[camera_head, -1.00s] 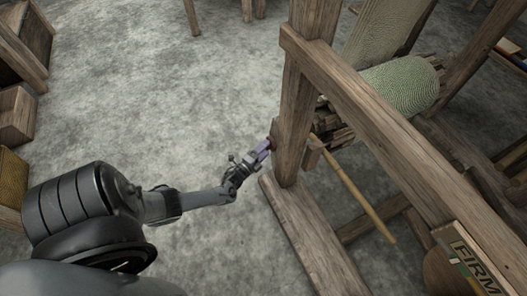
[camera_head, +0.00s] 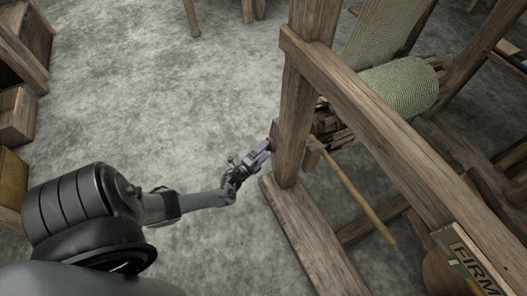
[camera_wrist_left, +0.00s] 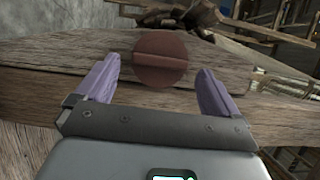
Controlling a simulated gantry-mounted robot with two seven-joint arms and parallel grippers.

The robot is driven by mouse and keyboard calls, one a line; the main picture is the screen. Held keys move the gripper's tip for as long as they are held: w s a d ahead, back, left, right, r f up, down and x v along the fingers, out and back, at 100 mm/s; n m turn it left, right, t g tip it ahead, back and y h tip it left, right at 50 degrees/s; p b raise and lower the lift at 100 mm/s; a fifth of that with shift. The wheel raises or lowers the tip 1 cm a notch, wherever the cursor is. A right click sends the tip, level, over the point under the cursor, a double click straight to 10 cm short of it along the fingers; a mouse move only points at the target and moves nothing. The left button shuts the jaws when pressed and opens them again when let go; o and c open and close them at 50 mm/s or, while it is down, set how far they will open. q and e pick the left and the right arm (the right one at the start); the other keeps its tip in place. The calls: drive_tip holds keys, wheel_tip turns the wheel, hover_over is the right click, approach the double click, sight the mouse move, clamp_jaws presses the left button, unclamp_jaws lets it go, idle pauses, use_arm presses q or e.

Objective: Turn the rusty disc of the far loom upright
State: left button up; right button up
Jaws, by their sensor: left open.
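The rusty disc (camera_wrist_left: 160,58) is a round, reddish-brown plate on the side of a wooden post, with a raised bar running nearly level across it in the left wrist view. In the head view only a small reddish edge of it shows at the post, mostly hidden by the fingers. My left gripper (camera_wrist_left: 159,70) is open, with one purple finger on each side of the disc. Its fingers look apart from the disc's rim. In the head view the left gripper (camera_head: 262,151) reaches the post from the left. My right gripper is not seen.
The loom's upright post (camera_head: 297,100) and long slanting beam (camera_head: 375,105) stand just right of the gripper. A thin wooden rod (camera_head: 355,192) sticks out beyond the post. A green cloth roll (camera_head: 400,90) lies behind the beam.

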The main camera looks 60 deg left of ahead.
use_arm(q)
drive_tip(key=p+v, duration=0.3)
drive_tip(key=v, duration=0.7)
drive_tip(key=shift+s, duration=0.2)
drive_tip(key=shift+d, duration=0.1)
drive_tip(key=shift+p, duration=0.3)
